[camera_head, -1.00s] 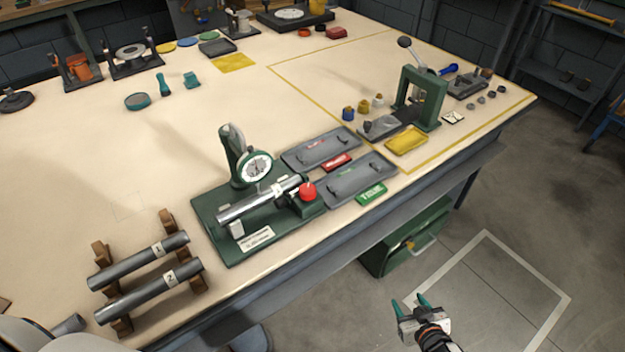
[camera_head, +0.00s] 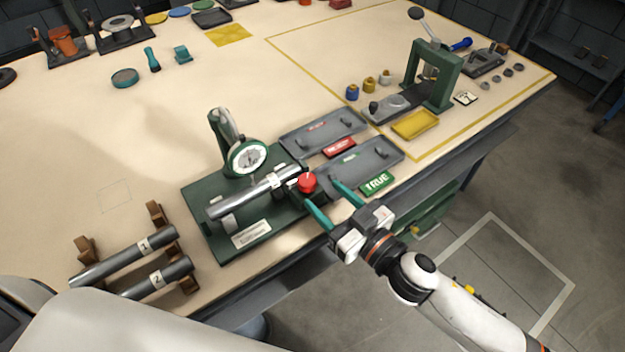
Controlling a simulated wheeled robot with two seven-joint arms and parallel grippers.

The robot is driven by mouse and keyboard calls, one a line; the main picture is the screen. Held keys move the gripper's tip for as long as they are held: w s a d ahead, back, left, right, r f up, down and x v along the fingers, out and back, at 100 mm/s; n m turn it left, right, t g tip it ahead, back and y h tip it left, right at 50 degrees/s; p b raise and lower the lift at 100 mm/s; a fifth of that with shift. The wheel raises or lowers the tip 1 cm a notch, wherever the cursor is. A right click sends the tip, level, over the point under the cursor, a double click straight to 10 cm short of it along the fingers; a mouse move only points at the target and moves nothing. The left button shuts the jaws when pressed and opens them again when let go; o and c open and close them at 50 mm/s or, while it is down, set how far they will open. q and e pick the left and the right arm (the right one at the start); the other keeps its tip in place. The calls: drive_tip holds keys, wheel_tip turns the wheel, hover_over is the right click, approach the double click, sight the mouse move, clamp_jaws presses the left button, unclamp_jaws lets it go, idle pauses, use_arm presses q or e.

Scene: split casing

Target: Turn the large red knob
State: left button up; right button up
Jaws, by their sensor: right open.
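The large red knob (camera_head: 307,183) sits at the right end of the green test fixture (camera_head: 206,232), beside the end of a steel shaft (camera_head: 250,194) lying on the fixture. A dial gauge (camera_head: 247,158) stands behind the shaft. My right gripper (camera_head: 332,204) is open with its green fingers pointing at the knob. The fingertips are just in front of the knob, one to its lower left and one to its right; whether they touch it I cannot tell. My left gripper is not in view.
Two grey trays (camera_head: 372,162) with a red label (camera_head: 339,148) and a green TRUE label (camera_head: 377,184) lie right of the fixture. Shafts 1 and 2 rest on wooden stands (camera_head: 157,213) at the left. A green press (camera_head: 434,72) stands at the back right. The table's left middle is clear.

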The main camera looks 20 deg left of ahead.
sight(313, 185)
drive_tip(key=x, duration=0.5)
